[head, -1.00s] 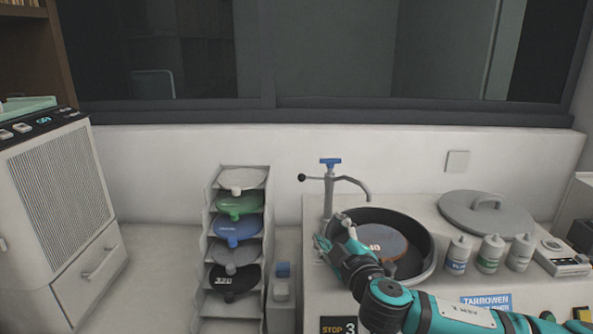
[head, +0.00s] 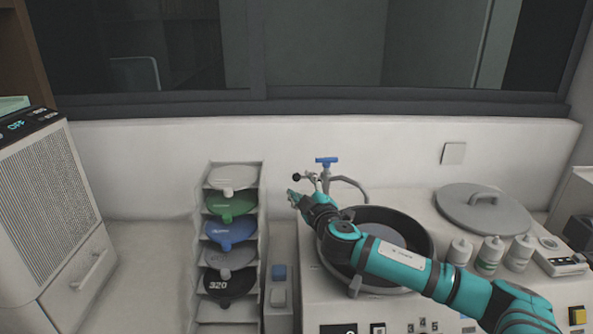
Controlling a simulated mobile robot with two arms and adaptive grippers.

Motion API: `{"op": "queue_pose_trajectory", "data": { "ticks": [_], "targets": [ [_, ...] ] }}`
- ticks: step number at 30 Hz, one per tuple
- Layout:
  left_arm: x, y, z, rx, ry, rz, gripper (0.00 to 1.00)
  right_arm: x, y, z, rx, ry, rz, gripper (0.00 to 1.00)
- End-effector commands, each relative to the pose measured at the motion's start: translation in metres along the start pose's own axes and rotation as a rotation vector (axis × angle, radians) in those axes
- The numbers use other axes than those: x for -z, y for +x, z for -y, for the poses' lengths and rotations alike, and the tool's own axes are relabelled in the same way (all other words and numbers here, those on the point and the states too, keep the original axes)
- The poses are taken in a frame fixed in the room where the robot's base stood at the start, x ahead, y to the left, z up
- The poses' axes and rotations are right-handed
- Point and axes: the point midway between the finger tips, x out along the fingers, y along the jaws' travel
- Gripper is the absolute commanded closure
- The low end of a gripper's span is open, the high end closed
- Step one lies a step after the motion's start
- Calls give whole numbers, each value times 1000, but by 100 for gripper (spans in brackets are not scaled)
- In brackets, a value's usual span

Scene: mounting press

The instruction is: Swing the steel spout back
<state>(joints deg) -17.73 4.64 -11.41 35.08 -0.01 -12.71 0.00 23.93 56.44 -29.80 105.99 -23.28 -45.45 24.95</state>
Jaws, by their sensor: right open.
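The steel spout (head: 351,183) curves out to the right from an upright post with a blue tap handle (head: 326,161) on top. A dark ball-ended lever (head: 297,177) sticks out to the left of the post. The spout's end reaches over the back rim of the black round bowl (head: 424,236). My right gripper (head: 297,197) is open and empty, in front of and just left of the post, below the ball. I cannot tell whether it touches the post. My right arm hides the post's lower part and much of the bowl. My left gripper is not in view.
A round grey lid (head: 462,210) lies on the machine top at right. Several bottles (head: 489,254) stand before it. A rack (head: 257,255) of coloured discs is left of the machine. A white cabinet unit (head: 45,190) stands far left, with bare counter (head: 150,260) between.

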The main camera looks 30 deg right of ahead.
Motion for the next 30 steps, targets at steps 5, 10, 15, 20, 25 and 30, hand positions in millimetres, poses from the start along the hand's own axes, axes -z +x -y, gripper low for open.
{"op": "queue_pose_trajectory", "data": {
  "ticks": [5,10,15,20,25,30],
  "targets": [
    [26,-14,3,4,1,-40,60,2,33,-3,-1,3,1,49],
    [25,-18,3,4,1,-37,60,1,51,-1,-1,2,0,49],
    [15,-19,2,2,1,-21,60,0,58,0,0,1,0,49],
    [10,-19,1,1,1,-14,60,0,59,0,1,0,0,49],
    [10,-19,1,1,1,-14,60,0,58,0,0,1,0,58],
    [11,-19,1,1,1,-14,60,0,58,0,0,1,0,80]
  ]
}}
